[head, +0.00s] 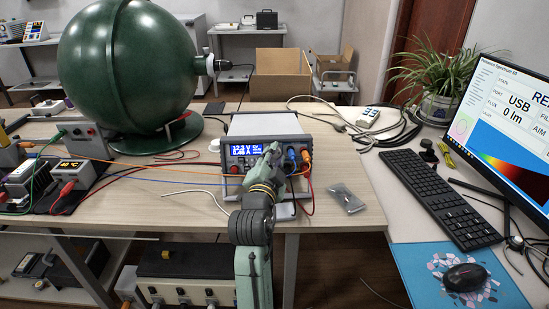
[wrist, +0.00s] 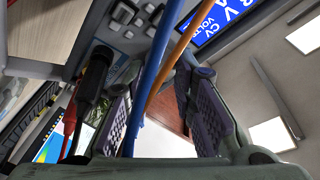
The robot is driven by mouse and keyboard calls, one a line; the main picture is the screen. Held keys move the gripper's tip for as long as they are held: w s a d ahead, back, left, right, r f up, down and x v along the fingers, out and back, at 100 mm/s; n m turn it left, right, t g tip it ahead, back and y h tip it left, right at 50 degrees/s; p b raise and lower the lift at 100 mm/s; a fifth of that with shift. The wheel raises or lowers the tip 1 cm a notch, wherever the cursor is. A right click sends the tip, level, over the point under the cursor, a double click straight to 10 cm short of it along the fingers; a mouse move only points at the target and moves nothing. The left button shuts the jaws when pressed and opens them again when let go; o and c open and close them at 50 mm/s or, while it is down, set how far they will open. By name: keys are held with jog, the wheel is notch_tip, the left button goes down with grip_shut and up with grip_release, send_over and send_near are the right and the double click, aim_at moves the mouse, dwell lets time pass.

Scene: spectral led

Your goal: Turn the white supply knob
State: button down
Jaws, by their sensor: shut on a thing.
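The white bench supply (head: 262,126) stands on the table, its front panel facing me with a lit blue display (head: 246,150). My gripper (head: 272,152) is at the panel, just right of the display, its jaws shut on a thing. The knob is hidden by my gripper in the head view, and I cannot make it out in the wrist view; from the position, it is likely what the jaws hold. In the wrist view, both ridged fingers (wrist: 158,105) reach toward the panel, with a blue cable (wrist: 152,80) and an orange cable (wrist: 172,65) crossing in front of them.
Plugs and leads (head: 298,160) crowd the panel's right side. A small clear bag (head: 346,198) lies on the table to the right. A large green sphere (head: 128,65) stands at the back left. The keyboard (head: 440,198) and monitor (head: 515,120) are at the right.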

jog(key=shift+f, duration=0.1)
jog(key=n+t+y, duration=0.1)
jog(key=n, duration=0.3)
jog(key=shift+d+n+b, duration=0.15)
jog(key=shift+n+b, duration=0.2)
jog(key=shift+n, duration=0.05)
jog(key=shift+n+t+y, duration=0.2)
jog(key=shift+n+y, duration=0.4)
jog(key=shift+n, duration=0.8)
jog(key=shift+n+t+y, duration=0.2)
jog(key=shift+n+y, duration=0.4)
jog(key=shift+n, duration=0.8)
jog(key=c, duration=1.3)
grip_release()
jog(key=shift+c, duration=0.2)
jog(key=shift+s+d, duration=0.1)
jog(key=shift+s+f, duration=0.15)
jog(key=shift+s, duration=0.1)
jog(key=s, duration=0.7)
jog(key=shift+s+f+n, duration=0.15)
jog(key=shift+f+n, duration=0.15)
jog(key=shift+f, duration=0.05)
